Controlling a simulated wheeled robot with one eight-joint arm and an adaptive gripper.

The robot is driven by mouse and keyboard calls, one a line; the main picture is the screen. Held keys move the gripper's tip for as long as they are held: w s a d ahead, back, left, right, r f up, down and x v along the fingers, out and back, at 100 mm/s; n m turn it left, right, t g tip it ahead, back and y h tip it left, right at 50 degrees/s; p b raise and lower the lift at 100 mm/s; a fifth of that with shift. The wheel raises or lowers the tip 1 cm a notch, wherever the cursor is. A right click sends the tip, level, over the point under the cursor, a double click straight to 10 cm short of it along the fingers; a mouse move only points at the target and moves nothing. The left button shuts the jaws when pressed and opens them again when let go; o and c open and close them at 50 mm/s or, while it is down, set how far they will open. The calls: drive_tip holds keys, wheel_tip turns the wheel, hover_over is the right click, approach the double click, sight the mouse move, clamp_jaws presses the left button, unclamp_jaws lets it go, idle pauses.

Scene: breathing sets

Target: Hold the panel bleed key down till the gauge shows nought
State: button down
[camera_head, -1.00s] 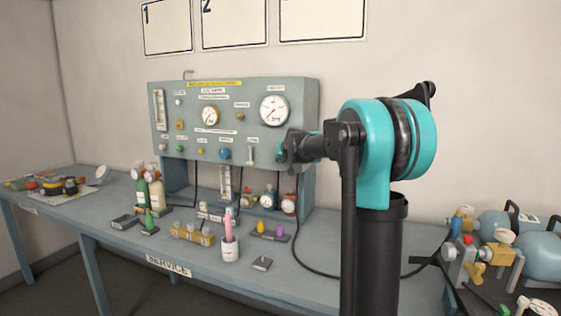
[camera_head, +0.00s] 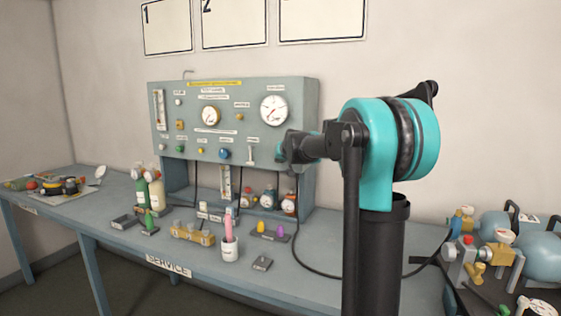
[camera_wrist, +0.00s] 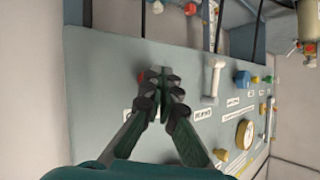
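The grey-blue panel (camera_head: 230,94) stands on the bench, with a large round white gauge (camera_head: 274,110) at its upper right and a smaller gauge (camera_head: 209,116) left of it. Their needles are too small to read surely. My gripper (camera_wrist: 161,80) has its two fingertips together, close to the panel face; I cannot tell whether they touch it. A small red part (camera_wrist: 140,77) shows beside the left fingertip; whether it is the bleed key I cannot tell. In the head view my arm hides that spot. A white lever (camera_wrist: 215,79) sits to the right of my fingertips.
The bench (camera_head: 112,217) below holds bottles, a tan block (camera_head: 192,234), a white cup (camera_head: 229,250) with a pink item, and small trays. Blue cylinders (camera_head: 543,237) and valves stand at the right. A blue knob (camera_wrist: 242,78) lies beyond the lever.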

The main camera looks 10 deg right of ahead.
drive_tip(key=shift+s+a, duration=0.3)
drive_tip(key=shift+s, duration=0.25)
drive_tip(key=s, duration=0.1)
drive_tip(key=s+a, duration=0.1)
drive_tip(key=s, duration=0.1)
drive_tip(key=s+a, duration=0.1)
drive_tip(key=shift+s+a, duration=0.15)
drive_tip(key=shift+a, duration=0.1)
idle(0.4)
